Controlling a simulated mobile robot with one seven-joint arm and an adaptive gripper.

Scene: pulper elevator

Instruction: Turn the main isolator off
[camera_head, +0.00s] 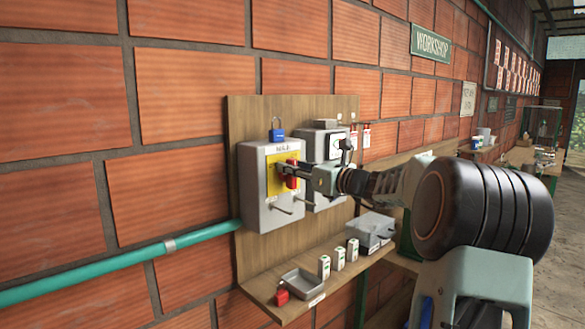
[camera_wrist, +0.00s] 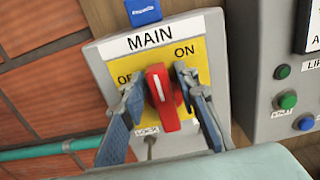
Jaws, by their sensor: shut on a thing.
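The main isolator is a grey box (camera_head: 256,212) on a wooden board, with a yellow plate (camera_wrist: 207,62) marked MAIN, ON and OFF in the wrist view. Its red rotary handle (camera_wrist: 163,98) stands nearly upright, its top leaning slightly left, with a white line on it. The handle also shows in the head view (camera_head: 292,176). The left finger covers part of the OFF label.
A second grey box (camera_head: 322,190) with buttons is mounted close on the right. A shelf below holds a small tray (camera_head: 303,283), a red padlock (camera_head: 282,297), several white-green items (camera_head: 338,258) and a clear-lidded box (camera_head: 371,228). A green pipe (camera_head: 100,268) enters from the left.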

